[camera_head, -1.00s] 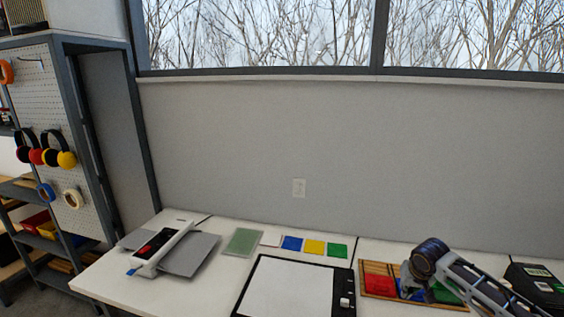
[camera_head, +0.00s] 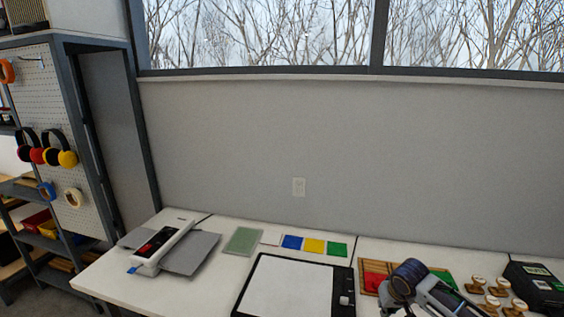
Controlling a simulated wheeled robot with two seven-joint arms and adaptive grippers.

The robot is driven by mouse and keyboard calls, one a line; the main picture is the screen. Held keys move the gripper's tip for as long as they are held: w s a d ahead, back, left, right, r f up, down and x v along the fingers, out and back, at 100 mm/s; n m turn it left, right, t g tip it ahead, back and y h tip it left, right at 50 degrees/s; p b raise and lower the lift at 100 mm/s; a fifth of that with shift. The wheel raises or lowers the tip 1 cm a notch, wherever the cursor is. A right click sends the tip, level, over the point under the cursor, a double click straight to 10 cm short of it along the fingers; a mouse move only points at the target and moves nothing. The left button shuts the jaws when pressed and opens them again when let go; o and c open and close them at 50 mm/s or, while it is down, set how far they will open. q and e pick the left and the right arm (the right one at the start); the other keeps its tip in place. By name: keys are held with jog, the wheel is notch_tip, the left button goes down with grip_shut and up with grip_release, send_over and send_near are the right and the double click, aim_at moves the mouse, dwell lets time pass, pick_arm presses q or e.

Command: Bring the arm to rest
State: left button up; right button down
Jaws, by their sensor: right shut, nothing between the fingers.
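My right arm comes in at the lower right of the head view. Its dark wrist and grey gripper (camera_head: 390,298) are low in the picture, in front of a wooden tray (camera_head: 365,266) of coloured pads. The gripper is shut with nothing in it, and its lower end is close to the bottom edge of the picture. The arm hides part of the tray; a red pad (camera_head: 374,281) and a green pad (camera_head: 445,277) show beside it. My left gripper is not in view.
Several wooden-handled stamps (camera_head: 477,283) stand right of the arm, beside a black case (camera_head: 537,284). A black-framed board with a white sheet (camera_head: 290,288) lies left of the arm. Coloured cards (camera_head: 313,246) and a white laminator-like device (camera_head: 162,246) lie farther left.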

jog(key=s+a+f+n+y, duration=0.2)
jog(key=s+a+f+n, duration=0.1)
jog(key=s+a, duration=1)
jog(key=s+d+r+h, duration=0.1)
jog(key=s, duration=0.6)
jog(key=s+d+r+h, duration=0.1)
jog(key=s+d+r, duration=0.1)
jog(key=s, duration=0.4)
notch_tip(320, 180, down, 33)
jog(key=s+g, duration=0.1)
jog(key=s, duration=0.2)
jog(key=s+d+f, duration=0.1)
jog(key=s+f, duration=0.9)
jog(key=s, duration=0.1)
jog(key=s+d+f+g, duration=0.1)
jog(key=s+d+f, duration=0.1)
jog(key=s+f, duration=0.8)
jog(key=shift+s+d+g, duration=0.25)
jog(key=shift+s+g, duration=0.05)
jog(key=shift+s, duration=0.2)
